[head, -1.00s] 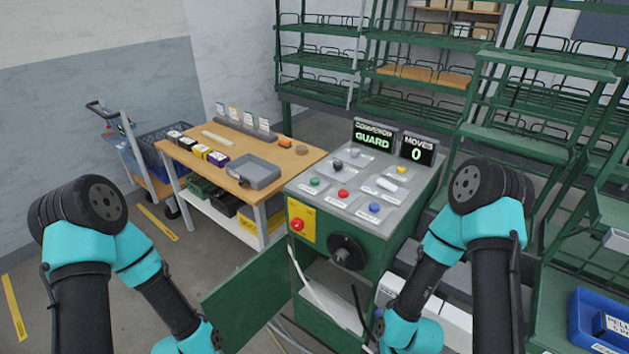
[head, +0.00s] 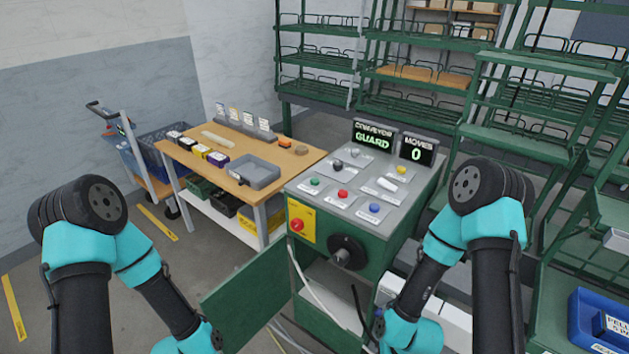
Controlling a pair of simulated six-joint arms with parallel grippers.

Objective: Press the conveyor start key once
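The green control cabinet (head: 375,246) stands in the middle with a sloping grey panel (head: 357,221) on top. The panel carries a green key (head: 315,182), a red key (head: 342,194), a blue key (head: 375,208), a yellow key (head: 401,170), dark knobs (head: 337,164) and a white switch (head: 387,185). Their labels are too small to read, so I cannot tell which is the start key. The display (head: 373,139) reads "CONVEYOR GUARD"; the other display (head: 417,149) reads "MOVES 0". My arms show at both sides below the panel; neither gripper is in view.
A red button (head: 297,225) on a yellow plate and a black rotary handle (head: 345,252) are on the cabinet front. Its green door (head: 245,290) hangs open. A wooden table (head: 285,160) with a grey tray (head: 252,185) stands left. Green racks (head: 440,90) stand behind and right.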

